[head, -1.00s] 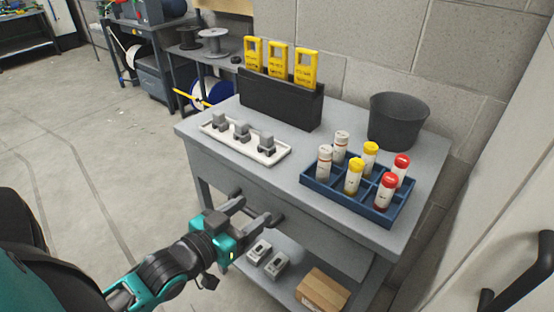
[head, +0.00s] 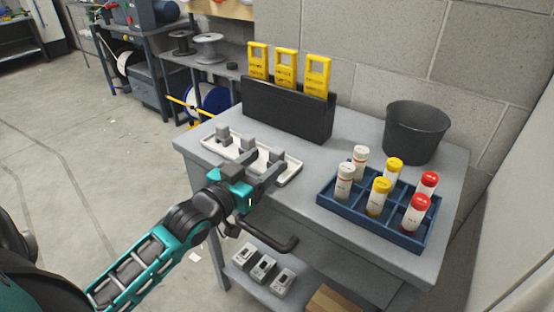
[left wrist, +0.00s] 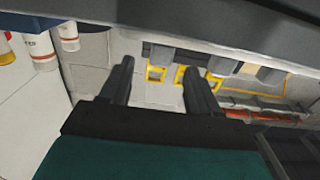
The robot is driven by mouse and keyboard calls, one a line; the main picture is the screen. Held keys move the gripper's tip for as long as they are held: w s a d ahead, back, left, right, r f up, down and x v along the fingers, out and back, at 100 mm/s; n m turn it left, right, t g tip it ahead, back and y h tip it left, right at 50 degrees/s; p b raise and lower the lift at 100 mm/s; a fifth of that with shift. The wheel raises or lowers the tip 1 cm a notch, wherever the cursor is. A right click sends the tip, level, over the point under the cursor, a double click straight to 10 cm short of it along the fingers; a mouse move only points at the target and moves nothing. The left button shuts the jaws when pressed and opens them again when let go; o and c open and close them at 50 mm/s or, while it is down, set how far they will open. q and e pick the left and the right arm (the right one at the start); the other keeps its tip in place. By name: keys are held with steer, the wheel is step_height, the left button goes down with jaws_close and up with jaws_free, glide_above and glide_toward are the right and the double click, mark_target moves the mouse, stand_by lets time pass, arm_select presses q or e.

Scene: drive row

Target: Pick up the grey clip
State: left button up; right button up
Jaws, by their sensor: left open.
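Three grey clips stand in a row on a white tray (head: 291,176) on the cart top. The left clip (head: 222,134) and the middle clip (head: 247,144) show beyond my gripper; the right clip (head: 277,156) is close to its fingers. My left gripper (head: 262,165) is open at the tray's front edge, overlapping part of the tray in the picture. I cannot tell whether a clip is between the fingers. In the left wrist view the open fingers (left wrist: 158,66) have no clip visibly held; grey blocks (left wrist: 222,65) show beyond them.
A black holder (head: 287,111) with yellow devices stands behind the tray. A blue rack (head: 370,218) of capped tubes and a dark bin (head: 416,131) are to the right. The cart's front handle (head: 280,247) is below my gripper. Small grey devices (head: 263,268) lie on the lower shelf.

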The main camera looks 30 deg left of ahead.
mark_target(273, 154)
arm_select(q)
steer(key=w, duration=0.4)
steer(key=shift+d, duration=0.15)
steer(key=c, duration=1.1)
steer(key=shift+r, duration=0.1)
steer(key=shift+c, duration=0.2)
